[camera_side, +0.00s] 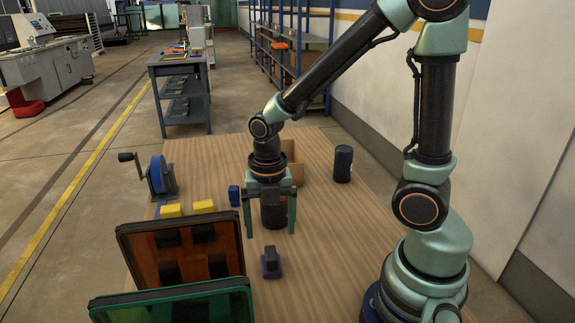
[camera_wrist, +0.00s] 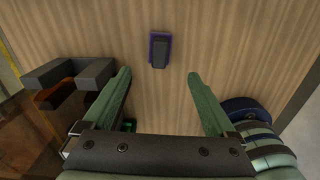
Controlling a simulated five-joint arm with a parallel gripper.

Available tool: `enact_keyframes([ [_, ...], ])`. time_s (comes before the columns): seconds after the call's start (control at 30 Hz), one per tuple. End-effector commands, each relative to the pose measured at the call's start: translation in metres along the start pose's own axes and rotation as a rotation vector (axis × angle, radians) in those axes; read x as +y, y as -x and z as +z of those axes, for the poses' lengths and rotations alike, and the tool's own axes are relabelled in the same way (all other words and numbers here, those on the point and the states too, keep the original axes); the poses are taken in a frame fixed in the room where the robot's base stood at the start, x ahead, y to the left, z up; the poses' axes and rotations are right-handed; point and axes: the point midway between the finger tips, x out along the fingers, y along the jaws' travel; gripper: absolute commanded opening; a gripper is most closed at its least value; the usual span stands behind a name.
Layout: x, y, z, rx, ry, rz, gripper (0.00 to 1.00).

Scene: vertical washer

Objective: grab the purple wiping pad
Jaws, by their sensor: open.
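The purple wiping pad (camera_side: 271,271) lies on the wooden table (camera_side: 330,275), with a dark block-shaped handle on top. In the wrist view the pad (camera_wrist: 152,52) shows as a thin purple edge around the dark handle (camera_wrist: 161,51), ahead of the fingertips and between their lines. My gripper (camera_side: 269,228) is open and points down, above the table and behind the pad in the side view. In the wrist view its two green fingers (camera_wrist: 160,80) are spread wide with nothing between them. The fingers do not touch the pad.
Two framed panels, one orange-brown (camera_side: 188,285) and one green (camera_side: 180,305), stand at the front left. Yellow blocks (camera_side: 203,206), a blue crank wheel (camera_side: 160,175), a dark cylinder (camera_side: 343,164) and an open box (camera_side: 293,165) are farther back. The table right of the pad is clear.

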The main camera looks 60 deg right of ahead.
Motion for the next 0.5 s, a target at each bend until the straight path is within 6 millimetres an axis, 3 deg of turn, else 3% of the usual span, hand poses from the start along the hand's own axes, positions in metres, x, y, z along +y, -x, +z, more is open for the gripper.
enact_keyframes([
  [0.2, -0.001, -0.035, -0.001, 0.004, -0.003, -0.005, 0.91],
  [0.5, 0.0, -0.053, -0.001, 0.0, -0.004, -0.001, 0.91],
])
